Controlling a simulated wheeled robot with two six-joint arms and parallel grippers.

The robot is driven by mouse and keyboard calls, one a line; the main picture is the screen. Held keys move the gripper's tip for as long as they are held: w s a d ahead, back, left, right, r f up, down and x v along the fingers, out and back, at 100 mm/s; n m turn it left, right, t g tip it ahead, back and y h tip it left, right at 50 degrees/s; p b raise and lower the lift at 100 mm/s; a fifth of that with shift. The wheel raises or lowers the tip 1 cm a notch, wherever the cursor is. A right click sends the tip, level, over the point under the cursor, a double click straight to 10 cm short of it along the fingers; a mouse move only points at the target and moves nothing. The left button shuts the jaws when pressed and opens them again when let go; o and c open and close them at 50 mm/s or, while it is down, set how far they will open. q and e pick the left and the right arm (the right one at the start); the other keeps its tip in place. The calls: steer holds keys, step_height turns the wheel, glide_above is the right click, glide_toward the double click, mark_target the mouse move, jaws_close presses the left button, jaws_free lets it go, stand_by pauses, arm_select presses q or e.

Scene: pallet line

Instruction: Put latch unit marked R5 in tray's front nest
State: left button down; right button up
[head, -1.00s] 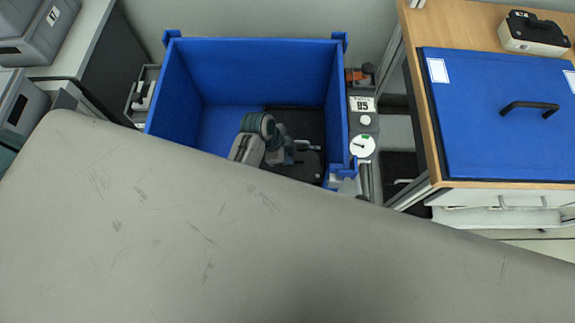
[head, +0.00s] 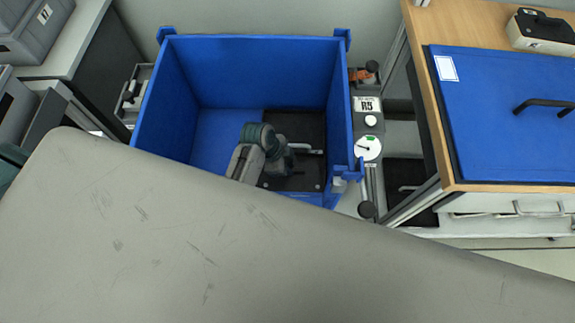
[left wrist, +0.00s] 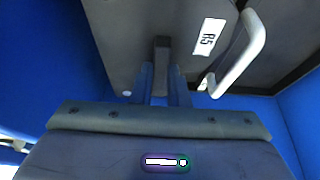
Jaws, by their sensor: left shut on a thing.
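The latch unit (left wrist: 130,40) is a dark grey plate with a white label reading R5 and a pale bar handle (left wrist: 240,52) in the left wrist view. In the head view it is the dark plate (head: 300,128) at the right side inside the blue bin (head: 240,42). My left gripper (left wrist: 163,85) is shut on a dark tab of the unit; in the head view its wrist (head: 262,140) reaches into the bin, and the fingertips are hard to make out. I cannot pick out a tray or front nest. My right gripper is not in view.
Right of the bin stands a narrow panel with an R5 sign (head: 367,105) and a gauge (head: 368,148). A wooden bench with a blue lid (head: 500,110) stands further right. Grey cases (head: 30,30) stand at left. A scuffed grey surface blocks the lower view.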

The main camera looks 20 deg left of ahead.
arm_select(q)
steer(key=c, duration=1.4)
jaws_free()
steer(key=v, duration=1.2)
steer(key=shift+r, duration=0.1)
